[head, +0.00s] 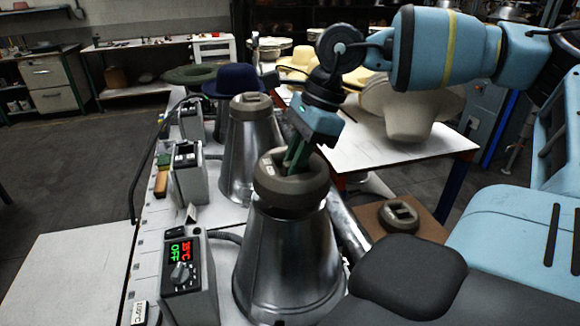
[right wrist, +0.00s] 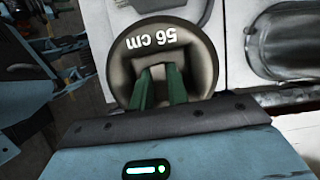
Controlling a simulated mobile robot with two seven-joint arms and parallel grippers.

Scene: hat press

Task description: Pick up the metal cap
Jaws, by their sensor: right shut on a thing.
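The metal cap (head: 290,187) is a round grey-brown disc with a recessed grip on top, at the top of the nearest shiny metal cone (head: 285,265) in the head view. My right gripper (head: 296,160) comes down from above with its green fingers in the recess, shut on the cap. In the right wrist view the cap (right wrist: 189,52) carries the marking "56 cm", and the right gripper's fingers (right wrist: 159,78) reach into its recess. I cannot tell whether the cap touches the cone. My left gripper is not in view.
A second cone (head: 250,155) with a similar cap stands behind. Another such cap (head: 398,217) lies on a brown board at right. A control box (head: 187,285) with a lit display stands left of the near cone. A table (head: 425,150) with pale hats is behind right.

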